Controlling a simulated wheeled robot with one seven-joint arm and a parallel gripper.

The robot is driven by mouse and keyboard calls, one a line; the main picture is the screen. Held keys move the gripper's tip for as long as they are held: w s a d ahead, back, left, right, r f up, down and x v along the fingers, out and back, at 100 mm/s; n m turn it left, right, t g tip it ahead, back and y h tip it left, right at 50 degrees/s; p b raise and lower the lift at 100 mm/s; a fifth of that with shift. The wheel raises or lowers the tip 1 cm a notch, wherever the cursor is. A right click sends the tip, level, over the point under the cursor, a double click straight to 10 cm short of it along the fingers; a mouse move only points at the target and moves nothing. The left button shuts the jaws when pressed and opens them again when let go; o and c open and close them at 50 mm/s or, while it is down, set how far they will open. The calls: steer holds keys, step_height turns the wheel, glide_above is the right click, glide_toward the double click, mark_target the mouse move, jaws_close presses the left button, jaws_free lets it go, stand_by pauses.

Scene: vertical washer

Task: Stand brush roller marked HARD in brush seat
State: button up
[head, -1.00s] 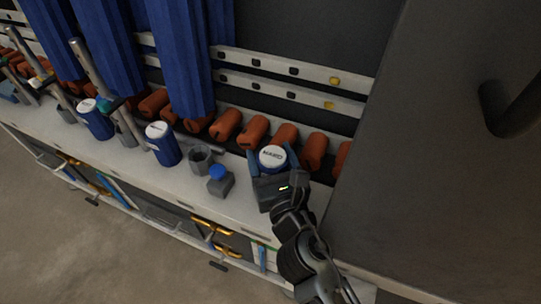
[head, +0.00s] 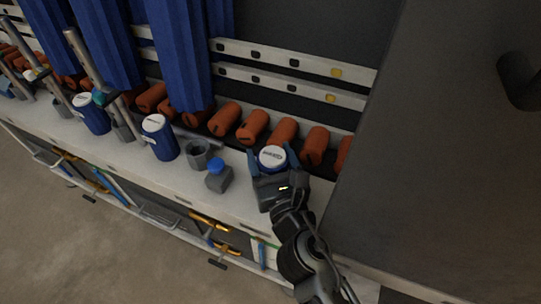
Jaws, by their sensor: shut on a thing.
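The brush roller marked HARD (head: 273,157) stands upright at the right end of the white bench, its white cap with dark lettering facing up. The lettering is blurred now but read HARD a second ago. My gripper (head: 272,164) is shut on it, one blue-grey finger on each side. The roller's lower part is hidden by my gripper. A grey hollow cup (head: 198,153), which looks like the brush seat, stands open and empty to the left of my gripper, apart from it.
A grey block with a blue knob (head: 217,176) stands between the cup and my gripper. Blue cylinders with white caps (head: 160,138) stand farther left. Orange rollers (head: 253,127) line the back. A dark panel (head: 440,150) rises at right.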

steer(key=o, duration=1.2)
steer(key=shift+o, duration=0.2)
